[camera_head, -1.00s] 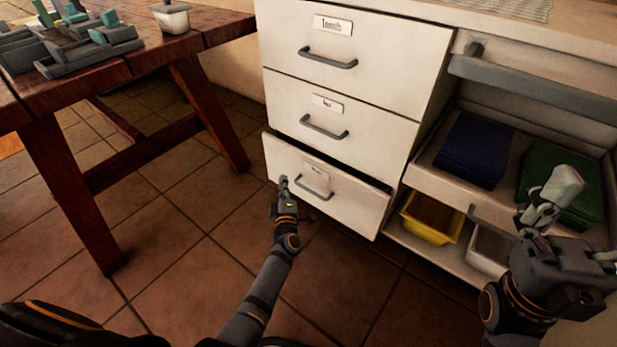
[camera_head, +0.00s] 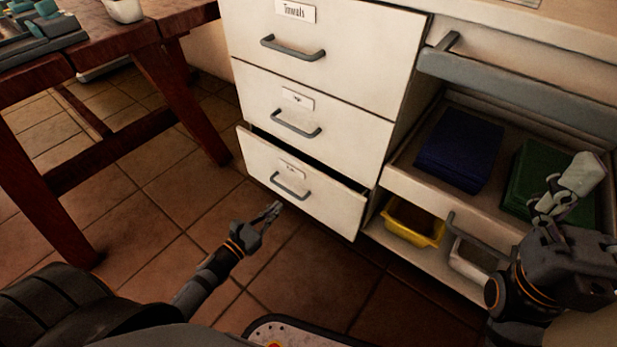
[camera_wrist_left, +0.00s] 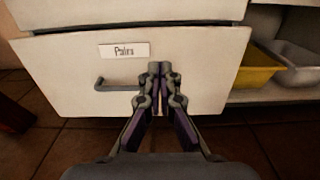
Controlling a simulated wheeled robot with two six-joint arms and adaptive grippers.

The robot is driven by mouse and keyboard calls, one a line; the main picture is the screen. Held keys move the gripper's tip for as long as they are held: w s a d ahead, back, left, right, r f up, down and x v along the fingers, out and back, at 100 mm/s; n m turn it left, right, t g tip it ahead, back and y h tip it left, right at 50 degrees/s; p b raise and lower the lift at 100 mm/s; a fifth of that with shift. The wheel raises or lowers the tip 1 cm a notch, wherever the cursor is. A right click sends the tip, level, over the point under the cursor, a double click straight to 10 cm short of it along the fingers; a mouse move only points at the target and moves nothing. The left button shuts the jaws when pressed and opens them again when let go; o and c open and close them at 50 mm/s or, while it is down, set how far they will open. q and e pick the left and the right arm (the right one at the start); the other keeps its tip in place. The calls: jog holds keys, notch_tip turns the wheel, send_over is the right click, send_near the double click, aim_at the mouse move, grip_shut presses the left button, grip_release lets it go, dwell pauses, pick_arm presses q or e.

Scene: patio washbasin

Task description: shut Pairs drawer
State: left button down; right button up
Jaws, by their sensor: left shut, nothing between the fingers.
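The Pairs drawer (camera_head: 325,205) is the bottom one of three in the white cabinet. It stands partly open, with a dark gap above its front. Its label reads "Pairs" in the left wrist view (camera_wrist_left: 75,70). Its grey bar handle (camera_head: 289,188) is at the middle of the front. My left gripper (camera_head: 275,208) is shut and empty, low in front of the drawer, and looks apart from it.
A wooden table (camera_head: 110,45) with its legs stands at the left. At the right, an open pull-out tray (camera_head: 410,180) holds blue (camera_head: 461,150) and green (camera_head: 530,185) stacks, above a yellow bin (camera_head: 412,222). The tiled floor before the drawer is clear.

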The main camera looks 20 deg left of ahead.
aim_at(310, 172)
pick_arm(q)
jog(key=b+x, duration=0.1)
jog(key=x, duration=1.3)
jog(key=b+x, duration=0.2)
jog(key=x, duration=0.2)
jog(key=shift+w+d+f, duration=0.1)
jog(key=shift+w+f, duration=0.05)
jog(key=shift+w, duration=0.25)
jog(key=shift+w+r, duration=0.15)
jog(key=shift+r, duration=0.1)
